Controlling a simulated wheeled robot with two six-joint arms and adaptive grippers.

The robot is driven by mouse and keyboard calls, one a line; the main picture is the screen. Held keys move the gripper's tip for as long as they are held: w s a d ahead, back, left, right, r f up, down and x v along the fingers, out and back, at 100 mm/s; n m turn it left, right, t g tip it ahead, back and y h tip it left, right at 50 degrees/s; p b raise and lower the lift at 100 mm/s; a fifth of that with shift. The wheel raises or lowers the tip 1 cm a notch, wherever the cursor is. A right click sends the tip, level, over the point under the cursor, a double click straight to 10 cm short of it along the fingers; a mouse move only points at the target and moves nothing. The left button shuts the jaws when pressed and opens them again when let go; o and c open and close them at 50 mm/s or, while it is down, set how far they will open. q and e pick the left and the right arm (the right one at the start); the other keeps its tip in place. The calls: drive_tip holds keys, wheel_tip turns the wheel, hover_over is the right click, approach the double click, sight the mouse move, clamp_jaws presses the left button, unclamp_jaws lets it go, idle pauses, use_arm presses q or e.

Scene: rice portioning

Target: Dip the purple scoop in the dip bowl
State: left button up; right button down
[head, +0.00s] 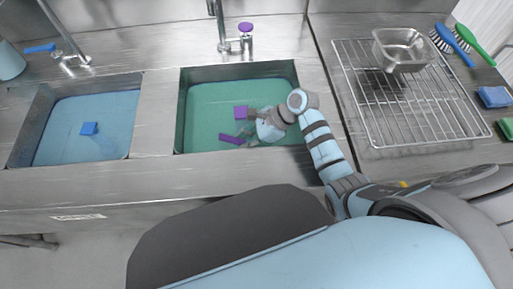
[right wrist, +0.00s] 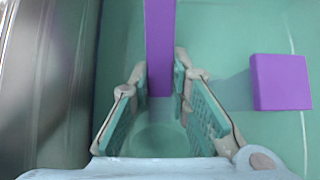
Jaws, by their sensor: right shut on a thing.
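The purple scoop's handle (head: 231,139) is low in the right-hand basin (head: 180,120), which holds green liquid. My right gripper (head: 258,136) reaches into this basin. In the right wrist view the purple handle (right wrist: 159,45) runs between the two fingers of the gripper (right wrist: 165,85), which are shut on it. A faint clear round shape (right wrist: 155,137) shows below the handle's end; I cannot tell whether it is the scoop's cup. No separate dip bowl can be made out; the green basin may be it. My left gripper is not in view.
A purple block (head: 240,112) is in the same basin, beside the handle; it also shows in the right wrist view (right wrist: 280,82). The left basin (head: 32,125) holds blue liquid and a blue block (head: 89,128). A wire rack (head: 375,120) with a clear container (head: 403,50) stands at right.

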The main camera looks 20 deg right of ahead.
wheel_tip(320, 180, up, 10)
drive_tip(key=p, duration=1.1)
wheel_tip(320, 180, up, 12)
drive_tip(key=f, duration=0.1)
hover_over(243, 142)
drive_tip(key=shift+r, duration=0.25)
idle(0.3)
